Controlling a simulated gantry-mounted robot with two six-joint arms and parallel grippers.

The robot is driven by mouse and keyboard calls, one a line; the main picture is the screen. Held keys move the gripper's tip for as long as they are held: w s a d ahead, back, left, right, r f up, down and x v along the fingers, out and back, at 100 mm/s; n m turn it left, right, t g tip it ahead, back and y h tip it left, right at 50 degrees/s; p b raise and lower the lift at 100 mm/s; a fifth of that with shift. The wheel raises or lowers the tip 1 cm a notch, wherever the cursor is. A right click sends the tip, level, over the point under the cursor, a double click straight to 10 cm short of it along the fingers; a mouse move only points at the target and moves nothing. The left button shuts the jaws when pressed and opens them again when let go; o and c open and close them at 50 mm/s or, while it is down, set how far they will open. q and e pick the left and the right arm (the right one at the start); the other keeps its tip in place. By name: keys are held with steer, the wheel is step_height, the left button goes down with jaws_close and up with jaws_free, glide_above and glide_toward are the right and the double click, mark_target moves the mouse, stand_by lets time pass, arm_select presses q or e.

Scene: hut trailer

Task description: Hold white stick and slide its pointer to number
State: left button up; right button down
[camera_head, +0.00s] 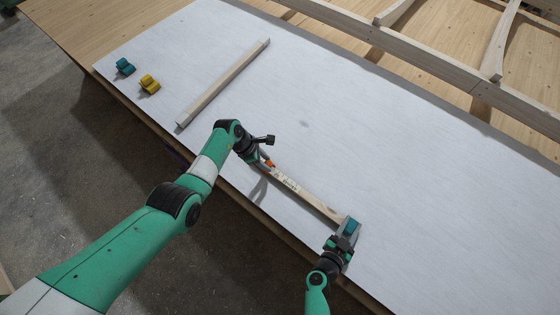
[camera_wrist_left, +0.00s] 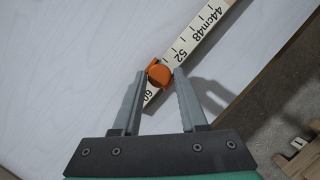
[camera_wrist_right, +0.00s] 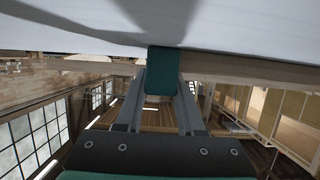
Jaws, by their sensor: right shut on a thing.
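The white stick (camera_head: 315,199) lies slanted on the white table, with black numbers on its upper-left part. Its scale (camera_wrist_left: 193,38) shows 44cm, 48, 52 and 60 in the left wrist view. The orange pointer (camera_wrist_left: 160,75) sits on the stick between 52 and 60. My left gripper (camera_wrist_left: 160,72) is open, with one finger on each side of the pointer; contact is unclear. My right gripper (camera_head: 345,234) is shut on a teal clamp (camera_head: 351,227) at the stick's lower-right end. The teal clamp (camera_wrist_right: 162,72) sits between its fingers in the right wrist view.
A teal block (camera_head: 125,67) and a yellow block (camera_head: 149,84) lie at the table's left. A plain wooden bar (camera_head: 223,84) lies nearby. Timber framing (camera_head: 440,65) runs along the far edge. The table right of the stick is clear.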

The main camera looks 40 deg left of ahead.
arm_select(q)
steer(key=o, duration=0.3)
steer(key=v, duration=1.2)
arm_select(e)
steer(key=shift+c, duration=2.2)
jaws_free()
